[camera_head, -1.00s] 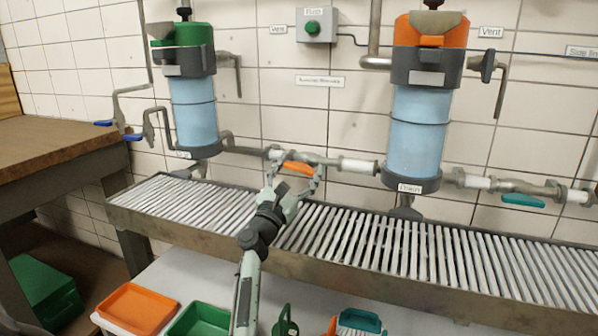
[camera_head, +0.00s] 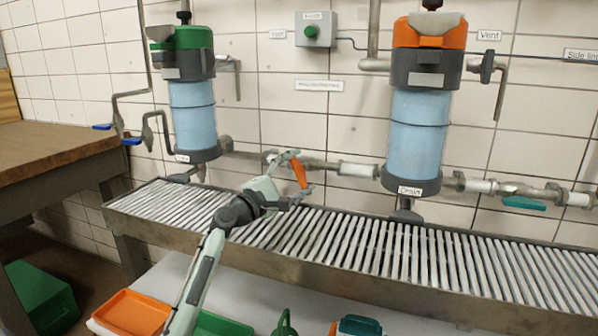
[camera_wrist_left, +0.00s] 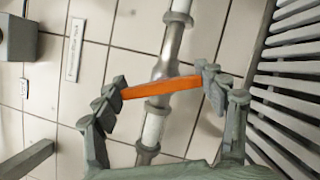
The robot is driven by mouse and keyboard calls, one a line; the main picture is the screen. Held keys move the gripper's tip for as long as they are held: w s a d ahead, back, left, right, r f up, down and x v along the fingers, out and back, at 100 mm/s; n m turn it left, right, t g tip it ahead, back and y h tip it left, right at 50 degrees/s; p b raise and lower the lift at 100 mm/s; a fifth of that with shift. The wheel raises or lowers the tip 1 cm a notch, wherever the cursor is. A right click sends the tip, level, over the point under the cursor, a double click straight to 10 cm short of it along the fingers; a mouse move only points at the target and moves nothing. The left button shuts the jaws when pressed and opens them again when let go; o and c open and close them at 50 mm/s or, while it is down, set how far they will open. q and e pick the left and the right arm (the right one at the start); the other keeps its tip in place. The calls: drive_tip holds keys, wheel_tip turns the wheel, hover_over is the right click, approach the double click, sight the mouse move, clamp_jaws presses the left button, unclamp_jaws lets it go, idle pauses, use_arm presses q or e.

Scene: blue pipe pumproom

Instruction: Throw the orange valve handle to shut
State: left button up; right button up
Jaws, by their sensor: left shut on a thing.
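The orange valve handle (camera_head: 299,173) sits on the pipe (camera_head: 320,164) between the two blue-bodied filter housings. It stands steeply, crosswise to the pipe and tilted a little. In the left wrist view the handle (camera_wrist_left: 165,87) also lies across the pipe (camera_wrist_left: 174,38). My left gripper (camera_head: 297,171) is shut on the handle, with one finger at each end of it. In the left wrist view, the gripper's fingertips (camera_wrist_left: 162,84) touch both ends of the handle. My right gripper is not in view.
A slatted metal rack (camera_head: 360,240) runs below the pipe. A teal-handled valve (camera_head: 524,203) is at the right; blue handles (camera_head: 131,141) are at the left. The green-topped (camera_head: 193,108) and orange-topped (camera_head: 420,120) housings flank the handle. Trays (camera_head: 130,312) lie below.

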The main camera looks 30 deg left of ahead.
use_arm(q)
drive_tip(key=m+g+p, duration=0.1)
drive_tip(key=m, duration=0.2)
drive_tip(key=shift+r+h, duration=0.2)
drive_tip(key=shift+h, duration=0.1)
drive_tip(key=shift+f+m+g+p, duration=0.15)
drive_tip(key=shift+m+g+p, duration=0.25)
drive_tip(key=shift+m+p, duration=0.6)
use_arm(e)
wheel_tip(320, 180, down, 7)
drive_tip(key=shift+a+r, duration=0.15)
use_arm(q)
drive_tip(key=o, duration=1.2)
drive_tip(key=shift+c, duration=0.2)
drive_tip(key=shift+f, duration=0.1)
drive_tip(key=shift+s, duration=0.2)
drive_tip(key=s+a, duration=0.1)
drive_tip(key=s, duration=1)
drive_tip(key=shift+s+a, duration=0.25)
drive_tip(key=shift+a, duration=0.15)
